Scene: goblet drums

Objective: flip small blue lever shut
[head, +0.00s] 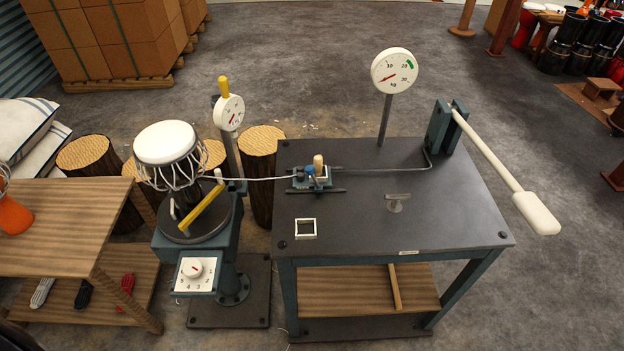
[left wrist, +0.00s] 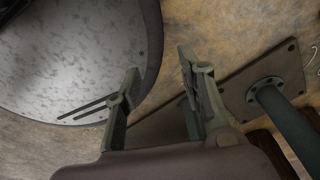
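The small blue lever (head: 310,170) is part of a small cam clamp (head: 313,181) on the dark table, in the middle of the head view. It stands beside a wooden knob (head: 318,162). A thin rope or cable (head: 268,179) runs through this clamp from the drum to the right. It is too small to tell how far the lever is turned. My left gripper (left wrist: 158,68) shows only in the left wrist view. Its fingers are apart with nothing between them, above the floor and well away from the lever. My right gripper is in neither view.
The dark metal table (head: 350,222) bears a dial gauge (head: 394,71), a white-handled long lever (head: 537,212) and a small grey post (head: 397,199). A drum (head: 166,143) sits on a stand to the left, with a yellow lever (head: 203,207). Its base plate also shows in the left wrist view (left wrist: 285,75).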

